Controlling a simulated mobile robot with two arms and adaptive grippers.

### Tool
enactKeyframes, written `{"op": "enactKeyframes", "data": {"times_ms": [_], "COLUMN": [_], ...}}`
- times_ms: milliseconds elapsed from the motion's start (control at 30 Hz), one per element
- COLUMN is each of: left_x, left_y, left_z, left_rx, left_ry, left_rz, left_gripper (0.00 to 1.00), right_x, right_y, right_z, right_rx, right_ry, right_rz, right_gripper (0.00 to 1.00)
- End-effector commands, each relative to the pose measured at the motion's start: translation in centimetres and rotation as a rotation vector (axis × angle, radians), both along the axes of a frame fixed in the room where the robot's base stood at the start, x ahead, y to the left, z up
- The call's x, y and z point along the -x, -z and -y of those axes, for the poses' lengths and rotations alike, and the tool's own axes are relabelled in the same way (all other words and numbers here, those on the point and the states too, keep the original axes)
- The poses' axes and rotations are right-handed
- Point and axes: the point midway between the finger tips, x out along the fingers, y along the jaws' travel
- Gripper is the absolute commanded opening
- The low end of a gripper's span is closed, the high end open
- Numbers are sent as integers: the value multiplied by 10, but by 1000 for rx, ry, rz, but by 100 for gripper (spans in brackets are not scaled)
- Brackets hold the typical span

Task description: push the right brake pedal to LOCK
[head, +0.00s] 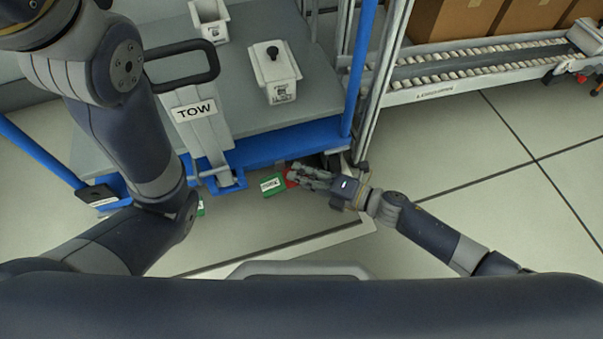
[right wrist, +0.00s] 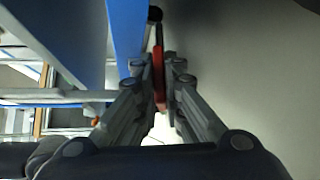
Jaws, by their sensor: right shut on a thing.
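The right brake pedal shows as a red part (head: 290,177) at the lower right of the blue cart frame, beside a green plate (head: 273,186) with a white label too small to read. My right gripper (head: 300,175) reaches in from the right at the red part and partly covers it. In the right wrist view, the red pedal part (right wrist: 159,76) stands between the fingers of my right gripper (right wrist: 159,85), which are shut on it. I cannot tell the pedal's exact tilt. My left arm comes in from the left and its gripper is out of view.
The cart's blue frame (head: 262,149) is close beside my right gripper. A TOW handle (head: 200,112) stands at the cart's front. A white box with a black knob (head: 274,75) sits on the deck. A conveyor (head: 480,62) is at upper right; the floor at right is clear.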

Motion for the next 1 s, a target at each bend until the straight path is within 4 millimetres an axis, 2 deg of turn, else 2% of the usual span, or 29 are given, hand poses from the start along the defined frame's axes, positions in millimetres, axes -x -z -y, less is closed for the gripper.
{"op": "enactKeyframes", "data": {"times_ms": [267,700,1000], "left_x": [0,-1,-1], "left_y": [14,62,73], "left_z": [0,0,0], "left_rx": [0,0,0], "left_ry": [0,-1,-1], "left_rz": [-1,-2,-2], "left_gripper": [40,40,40], "right_x": [0,-1,0], "right_y": [7,21,24], "right_z": [1,2,1], "right_rx": [-52,-319,-446], "right_ry": [2,3,2], "right_rz": [-17,-105,-146], "right_gripper": [0,0,0]}}
